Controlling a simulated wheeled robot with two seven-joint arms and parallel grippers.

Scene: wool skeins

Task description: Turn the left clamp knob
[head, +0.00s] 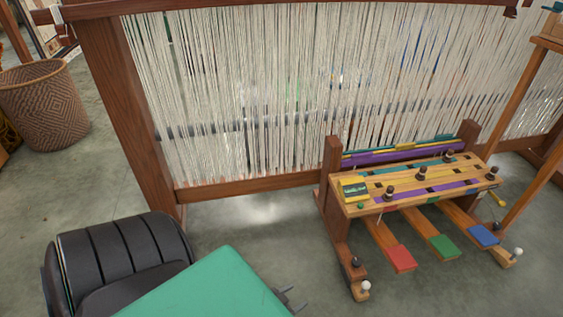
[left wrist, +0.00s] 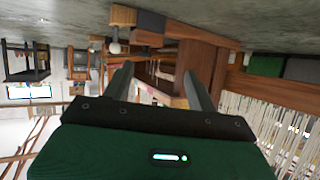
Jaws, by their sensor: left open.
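The small treadle loom stands at right in the head view, with a white ball knob (head: 365,287) at the front end of its left foot (head: 355,277). A similar white knob (head: 518,252) is on the right foot. I take the left white one for the left clamp knob. It also seems to show in the left wrist view (left wrist: 114,47), beyond and left of the fingers. My left gripper (head: 290,297) is open, left of the left knob and apart from it. Its two grey fingers (left wrist: 160,85) have nothing visible between them. My right gripper is not seen.
A tall loom frame (head: 120,100) with white warp threads stands behind. Red (head: 402,259), green (head: 443,247) and blue (head: 484,235) pedals lie between the feet. A woven basket (head: 42,105) is far left. Bare floor (head: 250,225) lies in front of the tall loom.

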